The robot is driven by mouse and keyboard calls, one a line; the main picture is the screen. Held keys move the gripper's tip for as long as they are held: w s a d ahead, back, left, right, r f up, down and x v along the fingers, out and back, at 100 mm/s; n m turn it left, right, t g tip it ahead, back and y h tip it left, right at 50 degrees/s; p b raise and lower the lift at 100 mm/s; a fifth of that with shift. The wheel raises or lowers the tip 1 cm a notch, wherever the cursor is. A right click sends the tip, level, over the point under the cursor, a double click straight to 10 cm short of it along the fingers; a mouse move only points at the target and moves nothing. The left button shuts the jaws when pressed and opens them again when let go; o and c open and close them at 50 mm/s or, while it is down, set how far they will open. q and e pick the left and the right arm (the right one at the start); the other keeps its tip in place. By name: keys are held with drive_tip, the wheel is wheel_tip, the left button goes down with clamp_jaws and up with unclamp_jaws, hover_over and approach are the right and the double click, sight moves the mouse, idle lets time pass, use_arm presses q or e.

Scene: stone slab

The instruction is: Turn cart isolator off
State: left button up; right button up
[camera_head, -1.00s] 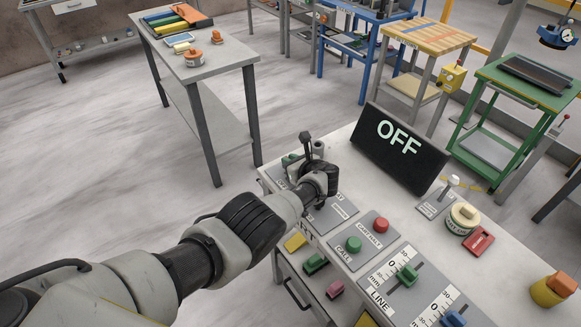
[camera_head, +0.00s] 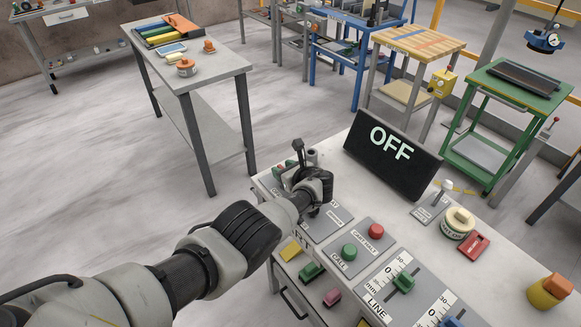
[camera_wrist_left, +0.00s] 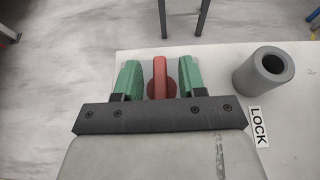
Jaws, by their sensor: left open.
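A red upright handle (camera_wrist_left: 159,78), which looks like the isolator's, stands at the panel's far end in the left wrist view. My left gripper (camera_wrist_left: 159,80) is open, with one green finger on each side of the red handle. Narrow gaps show between the handle and both fingers. In the head view my left gripper (camera_head: 287,168) is over the far left corner of the console (camera_head: 490,262), and my wrist hides most of the handle and its label. A black display (camera_head: 393,153) reads OFF; I cannot tell what it refers to. My right gripper is not in view.
A grey hollow cylinder (camera_wrist_left: 264,72) stands right of the gripper, near a LOCK label (camera_wrist_left: 258,127). On the console are a green button (camera_head: 349,252), a red button (camera_head: 376,231) and a green slider (camera_head: 403,281). A grey table (camera_head: 205,72) stands beyond open floor.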

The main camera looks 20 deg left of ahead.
use_arm(q)
drive_tip(key=r+p, duration=0.2)
drive_tip(key=r, duration=0.1)
drive_tip(key=r+p, duration=0.2)
drive_tip(key=shift+d, duration=0.4)
drive_tip(key=s+d+r, duration=0.3)
drive_tip(key=d+r, duration=0.3)
drive_tip(key=d, duration=0.4)
drive_tip(key=shift+d, duration=0.25)
